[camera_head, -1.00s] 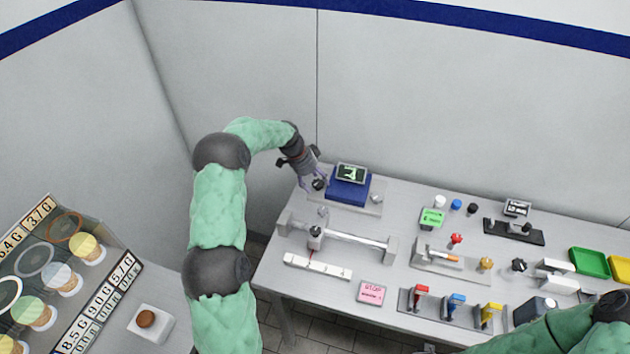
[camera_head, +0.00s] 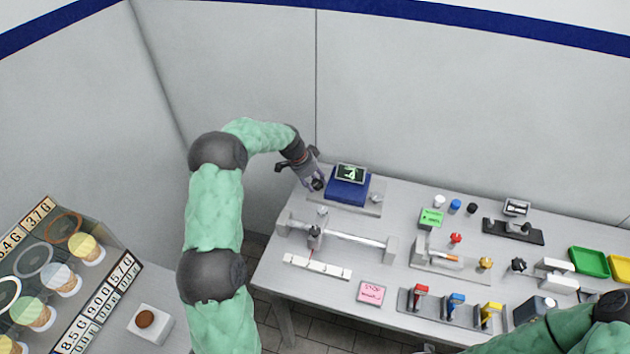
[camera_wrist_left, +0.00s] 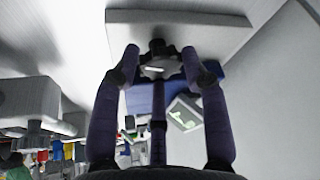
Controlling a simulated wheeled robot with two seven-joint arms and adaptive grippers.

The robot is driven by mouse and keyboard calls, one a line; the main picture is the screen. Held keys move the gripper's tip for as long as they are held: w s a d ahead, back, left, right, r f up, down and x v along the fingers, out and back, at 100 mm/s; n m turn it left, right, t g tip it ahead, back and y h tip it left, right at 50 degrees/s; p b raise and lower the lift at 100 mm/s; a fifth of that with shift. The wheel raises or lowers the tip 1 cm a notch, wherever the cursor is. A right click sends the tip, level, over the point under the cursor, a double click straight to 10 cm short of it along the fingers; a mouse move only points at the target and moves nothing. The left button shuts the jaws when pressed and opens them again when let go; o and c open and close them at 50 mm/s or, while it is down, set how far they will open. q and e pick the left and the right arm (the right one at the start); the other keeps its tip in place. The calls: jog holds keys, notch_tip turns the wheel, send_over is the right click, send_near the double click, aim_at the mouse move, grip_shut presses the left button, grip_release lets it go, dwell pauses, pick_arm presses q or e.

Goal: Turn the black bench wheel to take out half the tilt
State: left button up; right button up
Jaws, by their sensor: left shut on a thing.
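The black bench wheel (camera_head: 318,184) sits at the left end of the grey plate under a blue instrument (camera_head: 347,190) at the table's back left. My left gripper (camera_head: 315,181) is shut on this wheel, coming from the back left. In the left wrist view the fingertips (camera_wrist_left: 160,62) close on both sides of the dark wheel (camera_wrist_left: 158,48), whose lower part is partly hidden. The small screen (camera_head: 351,173) on the instrument shows a green figure too small to read; the screen also shows in the left wrist view (camera_wrist_left: 184,113). My right gripper is not in view.
A rail with a black slider (camera_head: 315,232) and a white strip (camera_head: 318,267) lie in front. A pink note (camera_head: 371,292) and coloured levers (camera_head: 457,302) are nearer the front. The wall stands close behind.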

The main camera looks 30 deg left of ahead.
pick_arm(q)
jog(key=n+t+y, duration=0.1)
jog(key=n, duration=0.3)
jog(key=shift+s+d+p, duration=0.1)
jog(key=shift+p, duration=0.25)
jog(key=shift+d+n+y, duration=0.1)
jog(key=shift+n+y, duration=0.5)
jog(key=shift+n, duration=0.6)
jog(key=shift+f+n+y+b, duration=0.1)
jog(key=shift+n+y+b, duration=0.2)
jog(key=shift+n+b, duration=0.5)
jog(key=n+b, duration=0.1)
jog(key=n+y+b, duration=0.1)
jog(key=b, duration=0.1)
jog(key=n+b, duration=0.2)
jog(key=shift+d+f+y, duration=0.15)
jog(key=shift+d+y, duration=0.1)
jog(key=shift+y, duration=0.05)
jog(key=shift+n+b, duration=0.6)
jog(key=shift+b, duration=0.45)
jog(key=shift+g, duration=0.3)
jog(key=o, duration=1.1)
jog(key=shift+s, duration=0.1)
jog(key=shift+r, duration=0.25)
